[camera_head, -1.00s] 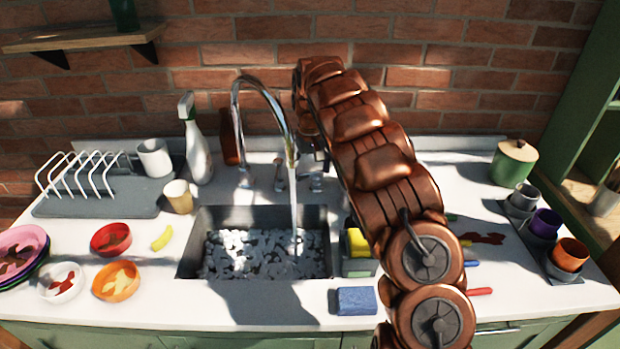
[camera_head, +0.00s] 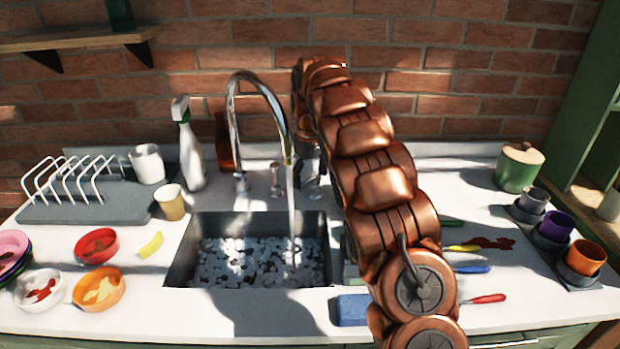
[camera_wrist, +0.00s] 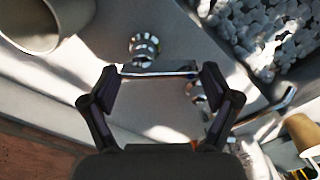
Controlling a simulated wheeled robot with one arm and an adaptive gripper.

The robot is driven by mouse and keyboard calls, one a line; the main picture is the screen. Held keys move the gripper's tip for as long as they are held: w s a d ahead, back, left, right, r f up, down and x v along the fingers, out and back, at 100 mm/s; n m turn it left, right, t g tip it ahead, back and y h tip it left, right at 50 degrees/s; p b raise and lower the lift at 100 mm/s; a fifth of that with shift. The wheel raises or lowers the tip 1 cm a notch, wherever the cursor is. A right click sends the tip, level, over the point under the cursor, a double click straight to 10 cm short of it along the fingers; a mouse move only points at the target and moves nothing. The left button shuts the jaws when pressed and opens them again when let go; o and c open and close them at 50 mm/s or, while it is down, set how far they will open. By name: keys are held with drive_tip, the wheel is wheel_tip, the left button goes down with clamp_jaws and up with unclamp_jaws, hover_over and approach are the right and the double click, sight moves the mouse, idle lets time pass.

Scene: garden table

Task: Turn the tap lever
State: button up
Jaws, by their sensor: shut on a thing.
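The chrome tap (camera_head: 236,120) stands behind the sink, its spout arched over the basin with water running from it. In the wrist view the tap lever (camera_wrist: 155,73) is a thin chrome bar lying across between my fingertips. My gripper (camera_wrist: 159,73) is shut on it, one finger at each end of the bar. A round chrome tap fitting (camera_wrist: 145,46) is just beyond the bar, and a second one (camera_wrist: 197,92) is beside the right finger. In the head view my arm mostly hides the gripper and the lever.
The sink (camera_head: 180,262) holds many grey pebble-like pieces. A spray bottle (camera_head: 190,150), tan cup (camera_head: 170,203) and dish rack (camera_head: 95,207) stand left. A blue sponge (camera_head: 351,310) lies by the front edge. Cups stand at right. A grey vessel (camera_wrist: 42,28) is near the gripper.

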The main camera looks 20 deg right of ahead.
drive_tip(key=o, duration=0.9)
drive_tip(key=shift+r, duration=0.1)
drive_tip(key=shift+r, duration=3.65)
